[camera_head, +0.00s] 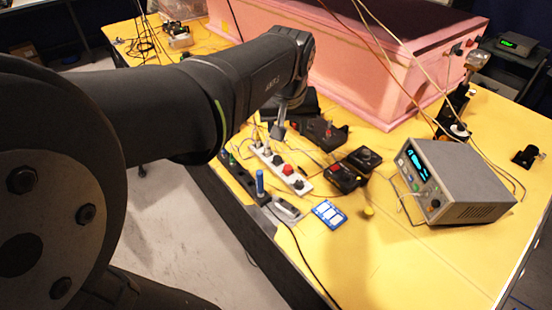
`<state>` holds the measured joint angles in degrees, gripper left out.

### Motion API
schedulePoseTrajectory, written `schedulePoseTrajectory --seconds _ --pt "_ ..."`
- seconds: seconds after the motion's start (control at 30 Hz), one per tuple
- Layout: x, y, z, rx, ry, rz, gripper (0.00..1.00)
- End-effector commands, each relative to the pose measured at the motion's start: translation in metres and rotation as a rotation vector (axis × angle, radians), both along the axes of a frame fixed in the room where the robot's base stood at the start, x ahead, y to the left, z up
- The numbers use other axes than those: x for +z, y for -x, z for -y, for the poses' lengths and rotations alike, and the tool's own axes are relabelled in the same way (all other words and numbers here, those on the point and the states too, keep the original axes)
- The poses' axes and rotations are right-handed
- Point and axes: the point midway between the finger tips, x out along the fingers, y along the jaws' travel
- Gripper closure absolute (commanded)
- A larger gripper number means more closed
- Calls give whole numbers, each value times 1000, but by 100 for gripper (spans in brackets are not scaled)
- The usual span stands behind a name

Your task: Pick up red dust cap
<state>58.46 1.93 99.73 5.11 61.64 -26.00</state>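Several small red parts show, and I cannot tell which is the red dust cap. One red piece (288,169) sits on the white strip (305,187) near the table's front edge. Another red spot (335,169) is on a black box to its right, and another is on a black device (328,129) behind. A further red piece (457,48) is on the pink enclosure's end face. My arm reaches from the left, and my gripper (278,130) points down above the back end of the white strip, apart from these red parts. Its fingers are too small and dark to read.
The pink foam enclosure (360,85) stands behind. A blue-handled tool (260,184) stands upright near the edge. Cables cross the yellow table (400,265); its front right is clear.

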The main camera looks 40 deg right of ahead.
Motion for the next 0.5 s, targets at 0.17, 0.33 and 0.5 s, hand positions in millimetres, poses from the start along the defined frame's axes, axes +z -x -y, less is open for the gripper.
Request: schedulePoseTrajectory --seconds 0.17,0.33,0.5 --pt "-4 11 -12 -157 22 89 50" --pt "-22 7 -8 -182 21 102 50" --pt "-55 -2 1 -180 19 99 50"
